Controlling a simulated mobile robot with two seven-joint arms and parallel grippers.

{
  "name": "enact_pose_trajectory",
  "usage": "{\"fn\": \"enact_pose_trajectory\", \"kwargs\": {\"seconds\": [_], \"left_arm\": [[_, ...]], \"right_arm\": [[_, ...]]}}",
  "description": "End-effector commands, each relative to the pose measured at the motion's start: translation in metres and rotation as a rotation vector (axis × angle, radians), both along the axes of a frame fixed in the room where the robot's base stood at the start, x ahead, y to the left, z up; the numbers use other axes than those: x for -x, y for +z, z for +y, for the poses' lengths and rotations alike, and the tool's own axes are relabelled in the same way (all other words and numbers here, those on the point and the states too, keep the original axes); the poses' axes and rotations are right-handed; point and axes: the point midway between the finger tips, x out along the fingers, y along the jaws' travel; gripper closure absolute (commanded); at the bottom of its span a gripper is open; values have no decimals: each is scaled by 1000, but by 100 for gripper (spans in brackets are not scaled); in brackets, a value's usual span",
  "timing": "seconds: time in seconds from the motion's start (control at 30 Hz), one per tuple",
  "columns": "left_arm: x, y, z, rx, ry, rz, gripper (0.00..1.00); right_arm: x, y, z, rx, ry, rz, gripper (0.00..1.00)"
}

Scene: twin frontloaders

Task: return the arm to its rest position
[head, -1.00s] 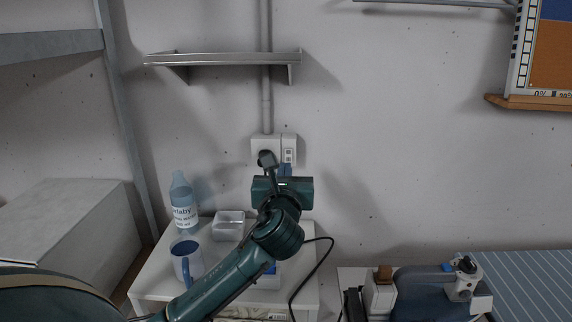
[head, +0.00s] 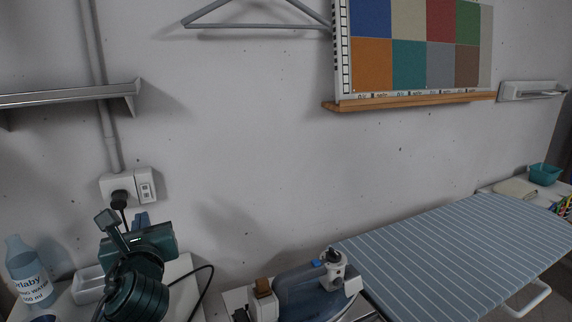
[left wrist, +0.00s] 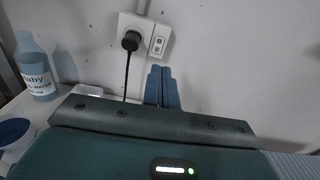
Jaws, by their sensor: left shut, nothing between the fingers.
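My left gripper (head: 140,219) is in front of the wall at lower left in the head view, below and to the right of the wall socket (head: 108,187). Its two blue fingers are together and empty; they also show in the left wrist view (left wrist: 161,88). A black plug (left wrist: 131,40) sits in the socket, with its cord hanging down. The fingers are beside the cord, apart from the plug. My left forearm is mostly out of the picture. My right gripper is not in view.
A bottle (head: 29,274) stands on the white stand at lower left. An iron (head: 308,291) is at the bottom, beside the striped ironing board (head: 460,250). A metal shelf (head: 70,94) juts from the wall above left. The wall between is bare.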

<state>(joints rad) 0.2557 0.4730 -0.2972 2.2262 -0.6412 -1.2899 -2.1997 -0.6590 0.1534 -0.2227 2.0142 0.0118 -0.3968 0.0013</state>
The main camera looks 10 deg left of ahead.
Motion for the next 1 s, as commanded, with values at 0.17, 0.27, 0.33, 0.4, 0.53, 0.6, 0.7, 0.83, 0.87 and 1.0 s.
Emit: {"fn": "enact_pose_trajectory", "kwargs": {"seconds": [0.17, 0.27, 0.33, 0.4, 0.53, 0.6, 0.7, 0.83, 0.87, 1.0], "left_arm": [[25, -72, -15, 457, 14, 2, 100], [52, -122, -28, 817, 96, -5, 100], [74, -153, -38, 1063, 189, -15, 100], [99, -182, -48, 1293, 313, -30, 100], [148, -225, -68, 1663, 604, -84, 100], [172, -241, -77, 1809, 767, -123, 100], [204, -258, -89, 1962, 995, -186, 100], [240, -272, -103, 2094, 1283, -282, 100], [248, -274, -106, 2116, 1350, -308, 100], [254, -290, -117, 2206, 1451, -369, 100]], "right_arm": [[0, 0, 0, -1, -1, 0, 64], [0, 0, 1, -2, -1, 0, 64], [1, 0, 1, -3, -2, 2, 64], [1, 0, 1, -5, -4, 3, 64], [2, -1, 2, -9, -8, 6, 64], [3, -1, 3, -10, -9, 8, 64], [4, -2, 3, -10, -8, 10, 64], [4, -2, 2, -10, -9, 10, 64], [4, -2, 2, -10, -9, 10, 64], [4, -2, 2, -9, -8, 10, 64]]}}
